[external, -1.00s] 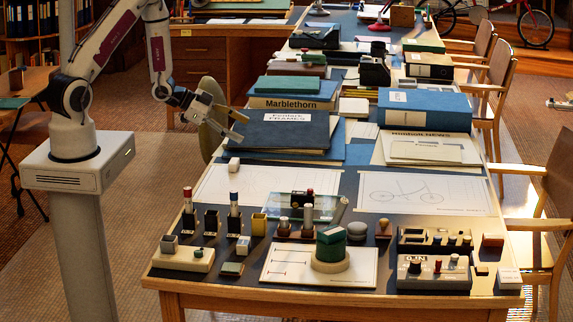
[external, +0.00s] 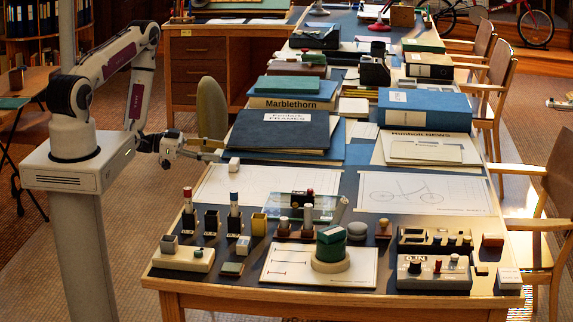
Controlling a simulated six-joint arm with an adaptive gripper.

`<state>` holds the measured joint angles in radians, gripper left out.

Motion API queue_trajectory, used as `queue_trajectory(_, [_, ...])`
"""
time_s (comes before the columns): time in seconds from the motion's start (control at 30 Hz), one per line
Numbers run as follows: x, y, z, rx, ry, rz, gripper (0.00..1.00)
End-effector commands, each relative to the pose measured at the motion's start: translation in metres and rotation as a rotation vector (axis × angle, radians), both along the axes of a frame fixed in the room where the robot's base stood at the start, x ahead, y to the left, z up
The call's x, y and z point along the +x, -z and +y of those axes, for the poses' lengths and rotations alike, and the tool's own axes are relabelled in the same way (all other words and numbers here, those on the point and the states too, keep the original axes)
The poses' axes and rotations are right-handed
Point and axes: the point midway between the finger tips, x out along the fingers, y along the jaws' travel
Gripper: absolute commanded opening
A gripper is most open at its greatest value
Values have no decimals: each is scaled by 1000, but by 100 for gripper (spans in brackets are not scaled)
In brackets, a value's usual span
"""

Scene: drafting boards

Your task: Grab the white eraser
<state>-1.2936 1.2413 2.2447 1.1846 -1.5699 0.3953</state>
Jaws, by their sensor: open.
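A small white block (external: 234,165), which looks like the white eraser, stands at the upper left of the left drawing sheet, near the table's left edge. My gripper (external: 216,151) is just up and left of it in the picture, at the table's left side. Its fingers point right, and it is open with nothing seen between them. Whether a finger touches the block is too small to tell. Another whitish block (external: 509,278) lies at the front right corner of the table.
A dark blue folder (external: 280,134) lies stacked just behind the white block. The drawing sheet (external: 265,188) around it is mostly bare. Marker holders (external: 211,222) and other small desk items crowd the table's front.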

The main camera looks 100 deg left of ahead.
Motion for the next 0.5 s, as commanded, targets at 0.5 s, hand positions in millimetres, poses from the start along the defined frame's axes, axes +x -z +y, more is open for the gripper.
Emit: queue_trajectory(0.5, [-5, 9, -37, -71, 82, -83, 58])
